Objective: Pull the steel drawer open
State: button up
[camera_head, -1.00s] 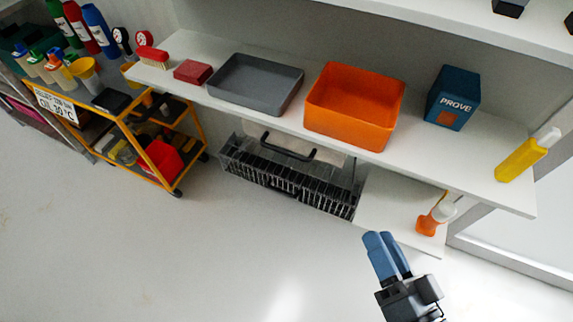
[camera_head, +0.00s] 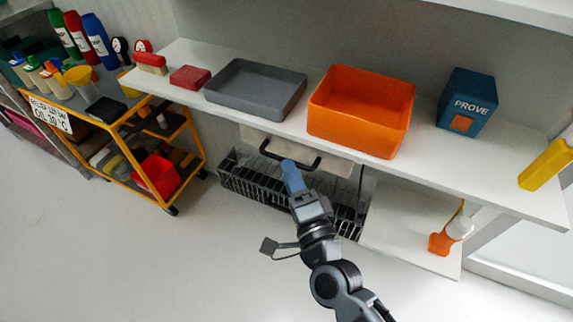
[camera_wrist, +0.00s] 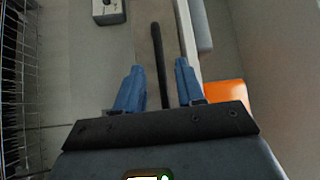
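The drawer (camera_head: 335,165) is a pale front under the white shelf, partly hidden by my gripper. Its black bar handle (camera_head: 308,167) stands out from the front. The handle also shows in the wrist view (camera_wrist: 160,62), running lengthwise between my two blue fingers. My gripper (camera_head: 291,168) reaches up to the handle in the head view. In the wrist view my gripper (camera_wrist: 158,88) is open, with a gap on each side of the handle. I cannot tell how deep the handle sits between the fingers. The drawer looks closed.
A dark wire rack (camera_head: 240,177) sits just below the drawer. The shelf (camera_head: 200,105) above holds a grey tray (camera_head: 255,88), an orange bin (camera_head: 360,110) and a blue box (camera_head: 466,103). A yellow cart (camera_head: 160,160) stands left. The floor in front is clear.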

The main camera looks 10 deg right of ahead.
jog(key=shift+x, duration=1.5)
jog(key=shift+c, duration=0.2)
grip_shut()
